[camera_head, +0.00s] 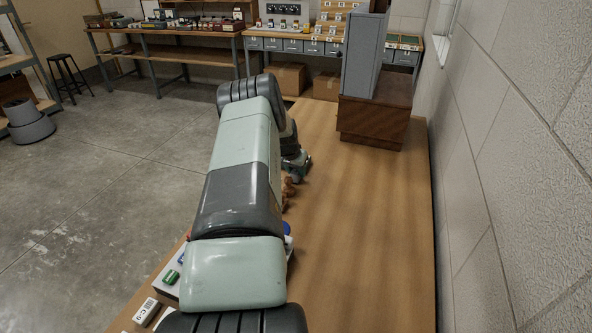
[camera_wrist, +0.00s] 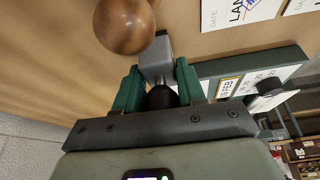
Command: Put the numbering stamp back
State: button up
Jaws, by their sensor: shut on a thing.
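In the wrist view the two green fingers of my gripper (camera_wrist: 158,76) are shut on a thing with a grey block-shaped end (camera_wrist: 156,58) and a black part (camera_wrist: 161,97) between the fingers. I take it to be the numbering stamp; its digits do not show. In the head view my gripper (camera_head: 300,161) is low over the wooden table, left of its middle, and my arm hides most of it. The stamp cannot be made out there. Whether it touches the table cannot be told.
A round brown wooden knob (camera_wrist: 125,25) is close beside the grey end. White printed cards (camera_wrist: 238,12) and a green-edged holder with labels (camera_wrist: 255,70) lie to the right. A wooden box (camera_head: 372,123) bearing a grey cabinet stands at the table's far end. The table's right side is clear.

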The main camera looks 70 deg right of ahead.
jog(key=o, duration=0.9)
jog(key=v, duration=1.2)
jog(key=shift+r, duration=0.1)
